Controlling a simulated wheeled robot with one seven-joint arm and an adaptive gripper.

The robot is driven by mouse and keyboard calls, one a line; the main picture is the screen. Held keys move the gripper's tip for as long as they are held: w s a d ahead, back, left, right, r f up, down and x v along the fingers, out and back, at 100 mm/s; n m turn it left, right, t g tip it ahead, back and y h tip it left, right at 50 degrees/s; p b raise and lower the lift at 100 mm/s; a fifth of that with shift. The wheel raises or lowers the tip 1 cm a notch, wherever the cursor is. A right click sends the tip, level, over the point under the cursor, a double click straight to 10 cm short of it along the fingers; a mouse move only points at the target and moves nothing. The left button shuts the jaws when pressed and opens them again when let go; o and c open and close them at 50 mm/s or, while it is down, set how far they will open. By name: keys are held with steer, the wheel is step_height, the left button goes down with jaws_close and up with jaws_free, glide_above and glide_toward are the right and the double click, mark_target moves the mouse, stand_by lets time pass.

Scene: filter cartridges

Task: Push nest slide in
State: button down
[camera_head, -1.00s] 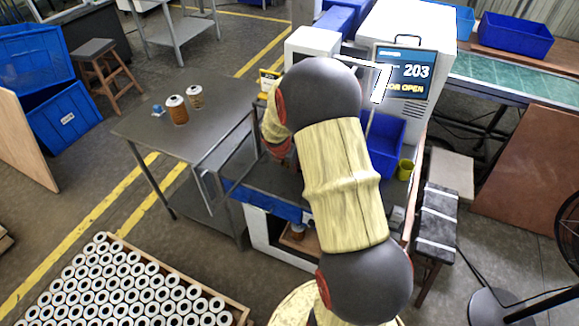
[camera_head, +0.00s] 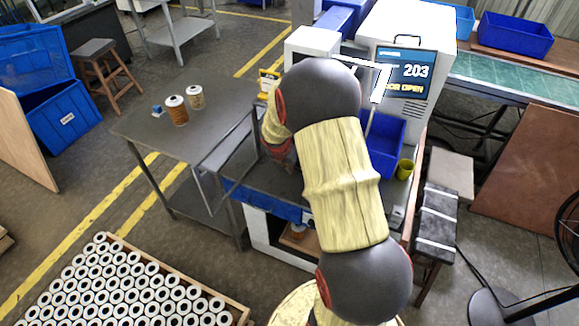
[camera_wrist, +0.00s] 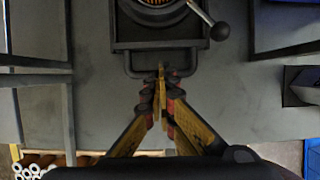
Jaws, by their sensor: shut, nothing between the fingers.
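The nest slide (camera_wrist: 126,31) is a dark block at the top of the wrist view. A U-shaped handle bar (camera_wrist: 133,66) sticks out of its near side. A filter cartridge (camera_wrist: 158,3) with an orange pleated inside sits in the round nest, cut off by the picture edge. My gripper (camera_wrist: 161,75) is shut and empty, its fingertips at the middle of the handle bar. I cannot tell if they touch it. In the head view my arm hides the slide and most of the gripper. The machine (camera_head: 402,30) shows "203" and "DOOR OPEN" on its screen.
A lever with a black knob (camera_wrist: 219,31) stands right of the nest. A blue bin (camera_head: 385,148) and a yellow cup (camera_head: 405,169) stand right of my arm. A crate of cartridges (camera_head: 240,308) is at lower left.

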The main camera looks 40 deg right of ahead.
steer(key=shift+d+f+p, duration=0.15)
steer(key=shift+d+p, duration=0.6)
steer(key=shift+p, duration=0.25)
steer(key=shift+w+d+f+p, duration=0.1)
steer(key=shift+w+d+p, duration=0.2)
steer(key=shift+d, duration=0.15)
steer(key=c, duration=2.3)
jaws_free()
steer(key=o, duration=1.9)
steer(key=shift+w+d+r, duration=0.1)
steer(key=shift+w+r, duration=0.1)
steer(key=shift+c, duration=0.2)
steer(key=shift+r, duration=0.15)
